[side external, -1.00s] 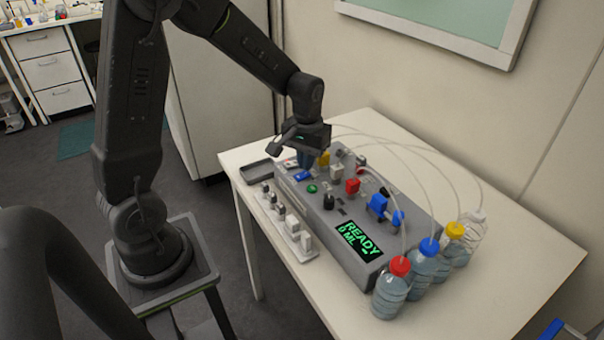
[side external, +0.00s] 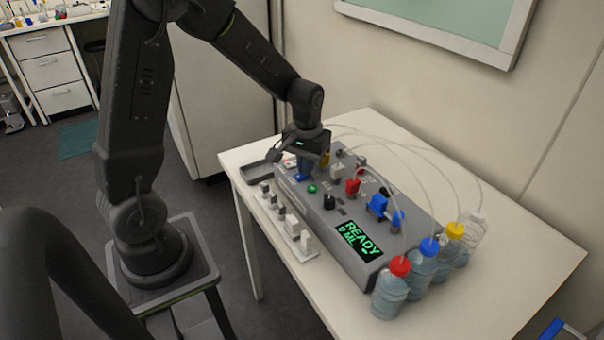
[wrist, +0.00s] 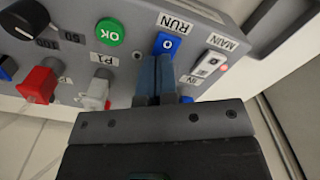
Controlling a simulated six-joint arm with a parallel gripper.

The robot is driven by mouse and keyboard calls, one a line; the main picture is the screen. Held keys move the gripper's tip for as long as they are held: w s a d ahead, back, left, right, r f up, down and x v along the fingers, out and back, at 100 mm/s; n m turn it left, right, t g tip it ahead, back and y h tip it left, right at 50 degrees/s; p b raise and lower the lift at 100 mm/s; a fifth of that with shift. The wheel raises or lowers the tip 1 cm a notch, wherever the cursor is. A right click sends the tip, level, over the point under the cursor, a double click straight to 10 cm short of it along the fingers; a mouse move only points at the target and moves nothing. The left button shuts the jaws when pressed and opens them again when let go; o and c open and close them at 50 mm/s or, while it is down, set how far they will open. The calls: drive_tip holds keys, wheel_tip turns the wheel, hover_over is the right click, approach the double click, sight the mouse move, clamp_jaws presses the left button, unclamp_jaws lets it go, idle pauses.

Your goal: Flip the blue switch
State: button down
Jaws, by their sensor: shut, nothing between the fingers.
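The blue switch (wrist: 168,42) is a small rocker marked "O" beside the word RUN, on the grey control panel (wrist: 65,12). It also shows at the panel's far-left end in the side view (side external: 302,178), partly covered by my fingers. My gripper (wrist: 154,60) is shut and empty, its two blue-grey fingers side by side. In the wrist view the fingertips overlap the lower-left edge of the switch. In the side view my gripper (side external: 304,171) is right over the switch. I cannot tell whether the tips touch it.
A green OK button (wrist: 109,32), a black knob (side external: 329,202) and a red pump switch (side external: 352,187) are close by. Bottles with tubes, such as the red-capped one (side external: 391,290), stand at the panel's right. A white rack (side external: 292,232) lies in front.

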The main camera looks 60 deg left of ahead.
drive_tip(key=shift+f, duration=0.15)
drive_tip(key=shift+r, duration=3.55)
drive_tip(key=shift+s+d+r, duration=0.1)
drive_tip(key=shift+r, duration=0.1)
drive_tip(key=s+d+r+m+t, duration=0.2)
drive_tip(key=s+d+r+m, duration=0.1)
drive_tip(key=s, duration=0.4)
drive_tip(key=s+d+r+m+t, duration=0.3)
drive_tip(key=s+d+r, duration=0.3)
drive_tip(key=s, duration=0.2)
drive_tip(key=shift+s+d+r+t, duration=0.15)
drive_tip(key=shift+s+d+t, duration=0.1)
drive_tip(key=shift+d+t, duration=0.1)
